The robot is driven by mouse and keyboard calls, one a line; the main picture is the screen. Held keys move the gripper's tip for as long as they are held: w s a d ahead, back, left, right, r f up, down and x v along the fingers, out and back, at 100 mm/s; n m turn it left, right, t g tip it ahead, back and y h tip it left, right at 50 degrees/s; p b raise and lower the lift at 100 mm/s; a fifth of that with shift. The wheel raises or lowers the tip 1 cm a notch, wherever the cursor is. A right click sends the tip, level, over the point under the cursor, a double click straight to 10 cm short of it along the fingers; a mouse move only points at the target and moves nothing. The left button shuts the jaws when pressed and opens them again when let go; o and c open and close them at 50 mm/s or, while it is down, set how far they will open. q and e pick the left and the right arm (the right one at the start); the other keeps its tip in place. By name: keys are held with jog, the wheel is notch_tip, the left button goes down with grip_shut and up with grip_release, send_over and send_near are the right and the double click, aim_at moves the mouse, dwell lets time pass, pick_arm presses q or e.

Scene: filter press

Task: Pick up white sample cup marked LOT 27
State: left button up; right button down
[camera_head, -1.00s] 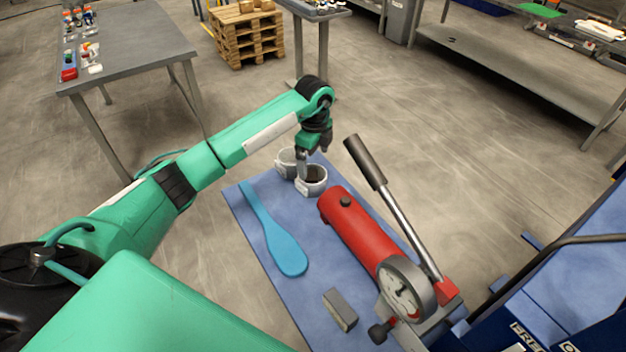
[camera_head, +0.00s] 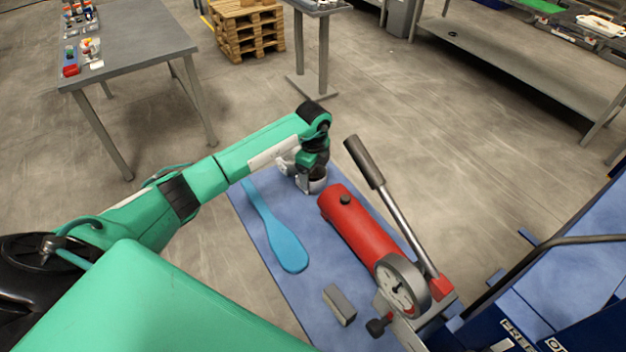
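Two whitish cups stand close together at the far end of the blue mat (camera_head: 272,268). The nearer cup (camera_head: 318,185) is partly covered by my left gripper (camera_head: 309,184), which points down at its left rim. The farther cup (camera_head: 287,162) is mostly hidden behind my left wrist. No LOT marking is readable on either cup. The fingertips are hidden at the near cup, so I cannot tell whether they are open or shut. My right gripper does not show.
A red hydraulic pump (camera_head: 355,228) with a long lever (camera_head: 375,175) and a dial gauge (camera_head: 402,284) lies right of the cups. A blue spatula (camera_head: 275,235) and a grey block (camera_head: 339,304) lie on the mat. A grey table (camera_head: 135,50) stands at the far left.

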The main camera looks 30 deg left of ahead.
pick_arm(q)
jog(key=c, duration=0.3)
jog(key=shift+r, duration=0.15)
